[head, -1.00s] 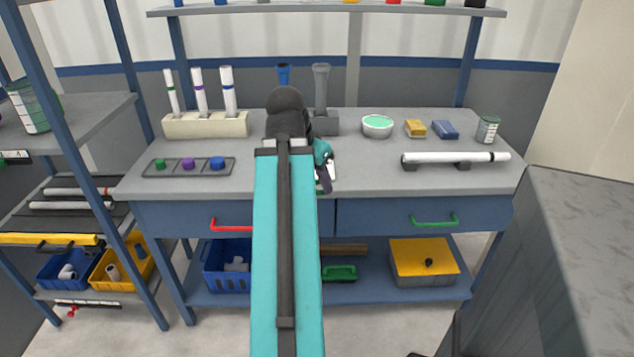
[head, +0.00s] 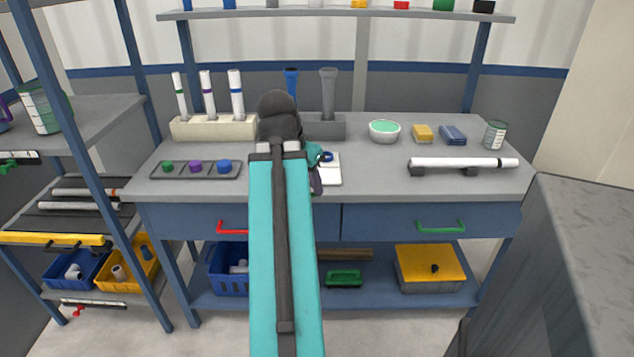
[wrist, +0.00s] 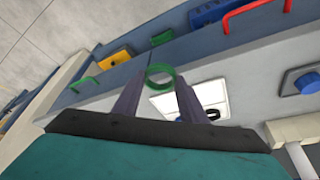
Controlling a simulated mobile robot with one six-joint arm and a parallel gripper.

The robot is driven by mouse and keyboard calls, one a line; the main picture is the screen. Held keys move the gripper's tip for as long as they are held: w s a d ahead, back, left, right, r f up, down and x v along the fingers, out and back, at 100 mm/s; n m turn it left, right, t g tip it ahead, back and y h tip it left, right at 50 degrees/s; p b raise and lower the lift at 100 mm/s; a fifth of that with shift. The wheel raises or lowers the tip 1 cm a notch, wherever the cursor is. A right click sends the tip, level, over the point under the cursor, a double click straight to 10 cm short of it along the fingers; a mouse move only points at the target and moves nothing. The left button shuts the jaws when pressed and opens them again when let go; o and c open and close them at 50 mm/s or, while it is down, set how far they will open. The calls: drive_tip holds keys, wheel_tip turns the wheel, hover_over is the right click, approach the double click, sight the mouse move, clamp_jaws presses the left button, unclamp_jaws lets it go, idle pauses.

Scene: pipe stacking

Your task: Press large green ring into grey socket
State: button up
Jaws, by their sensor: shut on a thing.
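In the wrist view, the large green ring (wrist: 161,69) is held between the two dark fingertips of my gripper (wrist: 159,83). The gripper is shut on it, above the bench near a white tray (wrist: 160,106). In the head view my arm hides the ring, and only part of the gripper (head: 316,178) shows beside the white tray (head: 333,180). A grey upright tube with a flared top, likely the grey socket (head: 328,95), stands in a grey block at the back of the bench, apart from the gripper. A blue one (head: 291,78) stands left of it.
A rack (head: 212,130) of white pipes stands at the back left, with a tray of coloured caps (head: 195,177) in front. A bowl (head: 384,133), sponges (head: 423,134), a jar (head: 494,137) and a white pipe on supports (head: 462,163) are to the right. The front right bench top is clear.

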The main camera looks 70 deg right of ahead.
drive_tip(key=w+a+n+t, duration=0.1)
drive_tip(key=w+a+n, duration=0.4)
drive_tip(key=w, duration=0.5)
drive_tip(key=w+a+n+t+y, duration=0.1)
drive_tip(key=w+a+n, duration=0.1)
drive_tip(key=w+a, duration=0.65)
drive_tip(key=w+a+n+t, duration=0.2)
drive_tip(key=w+a+n, duration=0.25)
drive_tip(key=w, duration=0.65)
drive_tip(key=w+a+n+y, duration=0.1)
drive_tip(key=w+a+n, duration=0.2)
drive_tip(key=a, duration=0.8)
drive_tip(key=w+a+n+t+y, duration=0.1)
drive_tip(key=w+a+n, duration=0.2)
drive_tip(key=w+a, duration=0.3)
drive_tip(key=w+a+n+y, duration=0.1)
drive_tip(key=w+a+n, duration=0.2)
drive_tip(key=a, duration=1.3)
drive_tip(key=shift+w, duration=1)
drive_tip(key=shift+r+t, duration=0.1)
drive_tip(key=shift+t, duration=0.2)
